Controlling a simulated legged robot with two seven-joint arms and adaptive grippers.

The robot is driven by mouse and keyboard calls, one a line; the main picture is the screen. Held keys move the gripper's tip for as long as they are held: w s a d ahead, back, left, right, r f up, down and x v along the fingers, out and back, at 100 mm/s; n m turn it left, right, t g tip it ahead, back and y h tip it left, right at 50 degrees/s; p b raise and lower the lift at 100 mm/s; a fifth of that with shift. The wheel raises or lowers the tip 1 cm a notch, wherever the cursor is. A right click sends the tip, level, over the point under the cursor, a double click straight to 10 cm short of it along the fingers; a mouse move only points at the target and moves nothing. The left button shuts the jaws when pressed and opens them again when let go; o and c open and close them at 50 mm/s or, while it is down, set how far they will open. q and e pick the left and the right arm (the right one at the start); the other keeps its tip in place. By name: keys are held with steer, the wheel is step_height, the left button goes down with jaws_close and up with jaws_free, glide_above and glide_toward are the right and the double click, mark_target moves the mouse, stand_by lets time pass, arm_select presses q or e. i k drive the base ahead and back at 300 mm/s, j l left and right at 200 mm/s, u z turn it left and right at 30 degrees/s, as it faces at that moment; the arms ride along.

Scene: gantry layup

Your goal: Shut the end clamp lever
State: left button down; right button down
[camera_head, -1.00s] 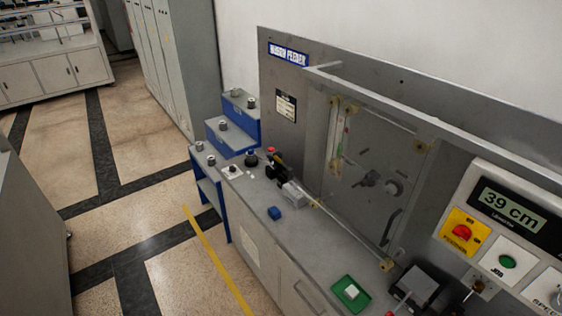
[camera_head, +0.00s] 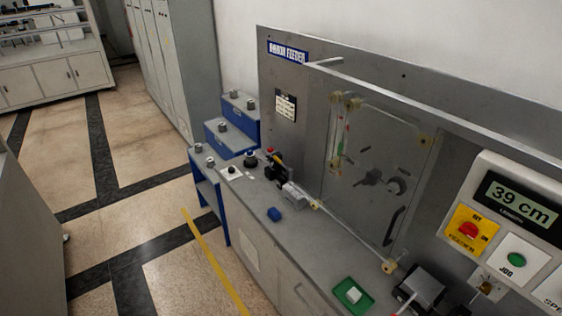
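Neither of my grippers shows in the head view. On the left part of the bench top is a small black clamp-like unit (camera_head: 279,168) with a yellow part and a red tip. A grey block (camera_head: 293,196) sits just right of it, and a thin pale strip runs from there along the panel's foot to the right. At the lower right, a dark box with a grey top (camera_head: 424,287) stands on the bench, with a thin lever-like rod (camera_head: 406,303) beside it, partly cut off. I cannot tell which part is the end clamp lever, or its position.
A clear cover (camera_head: 375,150) stands against the back panel. A blue block (camera_head: 274,214) and a green tray (camera_head: 342,288) with a white block lie on the bench. Blue steps (camera_head: 229,137) hold several weights. A control box (camera_head: 475,199) reads 39 cm. The floor at left is open.

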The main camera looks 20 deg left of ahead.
mark_target(282, 164)
steer(key=i+j+z, duration=0.15)
steer(key=j+z, duration=0.15)
steer(key=j, duration=0.3)
steer(key=i+j+z, duration=0.1)
steer(key=j+z, duration=0.2)
steer(key=j, duration=0.3)
steer(key=j+z, duration=0.3)
steer(key=j, duration=0.35)
